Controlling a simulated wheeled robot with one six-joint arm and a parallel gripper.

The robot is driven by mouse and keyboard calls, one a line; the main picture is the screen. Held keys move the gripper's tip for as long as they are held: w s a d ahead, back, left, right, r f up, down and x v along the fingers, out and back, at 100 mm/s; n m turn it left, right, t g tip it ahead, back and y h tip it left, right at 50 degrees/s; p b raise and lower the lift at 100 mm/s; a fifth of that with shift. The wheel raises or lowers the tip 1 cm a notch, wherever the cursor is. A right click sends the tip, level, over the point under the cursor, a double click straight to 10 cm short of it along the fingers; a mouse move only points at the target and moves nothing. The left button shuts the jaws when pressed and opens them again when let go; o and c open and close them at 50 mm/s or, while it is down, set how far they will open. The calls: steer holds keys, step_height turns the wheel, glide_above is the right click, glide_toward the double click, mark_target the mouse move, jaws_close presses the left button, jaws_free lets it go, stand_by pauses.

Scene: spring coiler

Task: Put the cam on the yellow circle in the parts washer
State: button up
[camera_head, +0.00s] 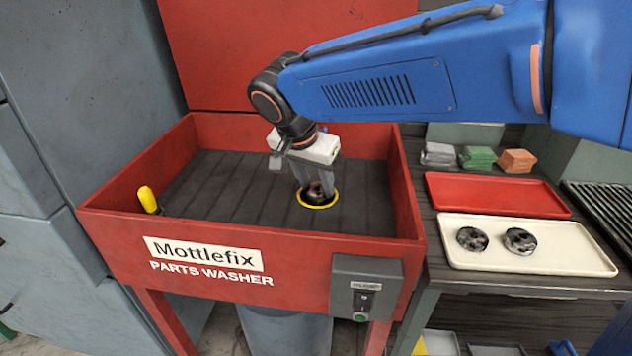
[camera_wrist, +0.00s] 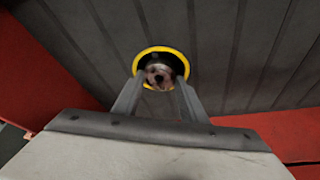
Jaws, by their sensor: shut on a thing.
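The red parts washer (camera_head: 120,226) has a dark ribbed floor. The yellow circle (camera_head: 320,206) is on that floor toward the right; it also shows in the wrist view (camera_wrist: 184,60). My gripper (camera_head: 318,190) is low inside the washer, over the circle, with its fingers pointing down. It is shut on the cam (camera_head: 315,194), a dark, shiny part with a hole. In the wrist view the cam (camera_wrist: 158,75) shows between the fingertips, inside the ring's outline. I cannot tell whether it touches the floor.
A yellow-handled tool (camera_head: 148,198) stands at the washer's left front. The washer's walls surround my gripper. On the bench to the right are a red tray (camera_head: 490,194), a cream tray (camera_head: 540,258) with two dark round parts, and several coloured blocks (camera_head: 478,157).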

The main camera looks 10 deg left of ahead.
steer(key=o, duration=1.2)
steer(key=v, duration=1.2)
